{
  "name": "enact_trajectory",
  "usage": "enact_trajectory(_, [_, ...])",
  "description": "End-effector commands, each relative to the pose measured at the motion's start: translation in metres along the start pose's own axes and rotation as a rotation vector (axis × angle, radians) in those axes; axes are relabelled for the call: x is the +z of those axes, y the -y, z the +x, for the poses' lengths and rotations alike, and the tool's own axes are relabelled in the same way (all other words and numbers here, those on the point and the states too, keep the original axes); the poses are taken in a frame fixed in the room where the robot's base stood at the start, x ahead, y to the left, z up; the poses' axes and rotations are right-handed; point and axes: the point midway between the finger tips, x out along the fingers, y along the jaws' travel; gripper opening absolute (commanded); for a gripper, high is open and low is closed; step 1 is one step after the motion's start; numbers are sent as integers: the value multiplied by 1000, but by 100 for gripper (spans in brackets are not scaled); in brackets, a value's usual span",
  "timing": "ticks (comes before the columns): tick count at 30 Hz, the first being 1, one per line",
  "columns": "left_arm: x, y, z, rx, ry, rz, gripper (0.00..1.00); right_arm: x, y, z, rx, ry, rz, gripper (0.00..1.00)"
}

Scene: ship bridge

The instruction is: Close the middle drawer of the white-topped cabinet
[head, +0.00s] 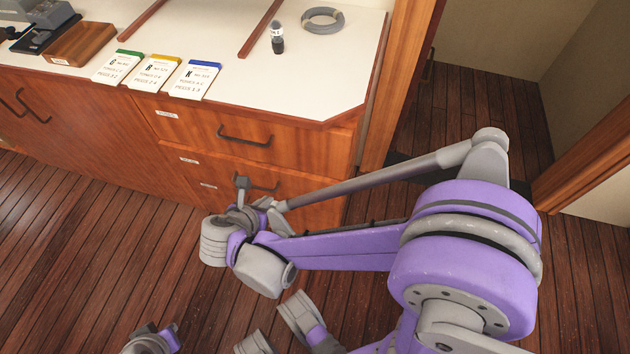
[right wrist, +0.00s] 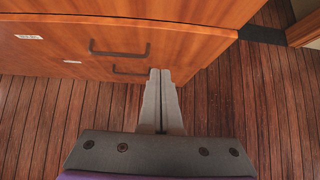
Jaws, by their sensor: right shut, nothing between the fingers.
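The white-topped cabinet (head: 330,62) stands across the top left of the head view. Its middle drawer (head: 218,172) is the front below the large top drawer (head: 200,128). My right gripper (head: 242,182) is shut and empty, in front of the drawers near that handle. In the right wrist view its fingers (right wrist: 160,73) point toward the lower fronts; contact is unclear.
A door frame (head: 402,80) stands right of the cabinet. Plank floor (head: 110,235) in front is clear.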

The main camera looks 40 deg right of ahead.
Motion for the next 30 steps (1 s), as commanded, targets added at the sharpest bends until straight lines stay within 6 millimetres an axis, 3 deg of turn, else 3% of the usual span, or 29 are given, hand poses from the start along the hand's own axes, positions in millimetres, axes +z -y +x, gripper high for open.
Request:
enact_trajectory(4, [0,0,1,0,0,0,0,-2,-2,2,11,0,-11,0])
enact_trajectory(8, [2,0,6,0,2,0,0,-3,-2,18,8,0,-9,0])
enact_trajectory(20, [11,0,34,0,12,0,0,-3,-2,101,7,0,-9,0])
enact_trajectory(30, [12,0,38,0,13,0,0,25,-3,126,9,0,-10,0])
